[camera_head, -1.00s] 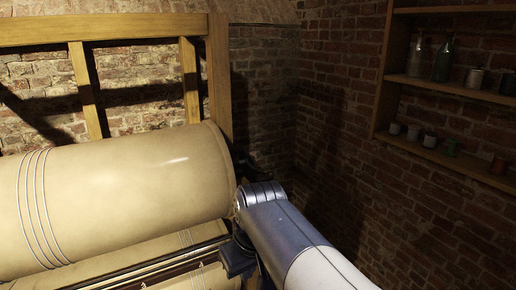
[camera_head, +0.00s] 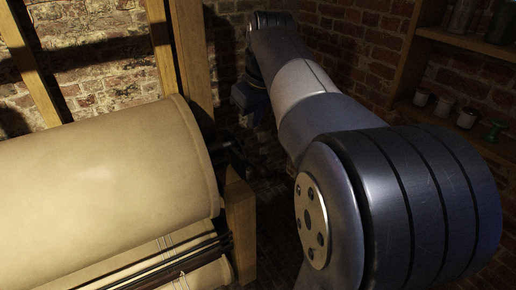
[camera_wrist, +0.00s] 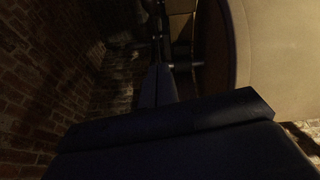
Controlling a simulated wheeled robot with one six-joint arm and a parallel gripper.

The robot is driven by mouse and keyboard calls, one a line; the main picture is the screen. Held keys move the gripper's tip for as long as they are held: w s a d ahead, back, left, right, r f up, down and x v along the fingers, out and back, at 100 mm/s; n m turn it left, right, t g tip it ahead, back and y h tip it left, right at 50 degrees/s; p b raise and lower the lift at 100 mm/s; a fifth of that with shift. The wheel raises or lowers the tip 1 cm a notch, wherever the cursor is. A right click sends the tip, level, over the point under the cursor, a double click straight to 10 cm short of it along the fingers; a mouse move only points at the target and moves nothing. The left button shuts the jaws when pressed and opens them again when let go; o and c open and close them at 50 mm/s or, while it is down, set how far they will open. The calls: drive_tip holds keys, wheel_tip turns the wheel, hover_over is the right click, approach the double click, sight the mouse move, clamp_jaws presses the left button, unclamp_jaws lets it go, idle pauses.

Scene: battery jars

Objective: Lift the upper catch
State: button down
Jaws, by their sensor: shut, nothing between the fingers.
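A large cream cylinder (camera_head: 100,185) lies across the left of the head view, and its end also fills the right of the wrist view (camera_wrist: 285,50). Dark metal fittings (camera_head: 228,152) stick out at its right end, above a wooden post. I cannot tell which of them, if any, is the upper catch. Dark rods and a crosspiece also show beside the cylinder's end in the wrist view (camera_wrist: 183,65). My gripper (camera_wrist: 157,72) is shut and empty, its narrow fingers pointing toward those dark parts. Whether the fingertips touch anything is too dark to tell.
A timber frame (camera_head: 182,60) stands behind the cylinder against a brick wall. A wooden shelf (camera_head: 455,128) with small jars is on the right wall. Dark rails (camera_head: 180,262) run below the cylinder.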

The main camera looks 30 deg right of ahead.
drive_tip(key=p, duration=0.1)
hover_over(256, 167)
wheel_tip(256, 167, down, 11)
drive_tip(key=shift+s+f, duration=0.3)
drive_tip(key=shift+s, duration=0.45)
drive_tip(key=shift+f, duration=0.15)
drive_tip(key=shift+s+f+t+b, duration=0.1)
drive_tip(key=shift+s+t+b, duration=0.15)
drive_tip(key=shift+b, duration=0.45)
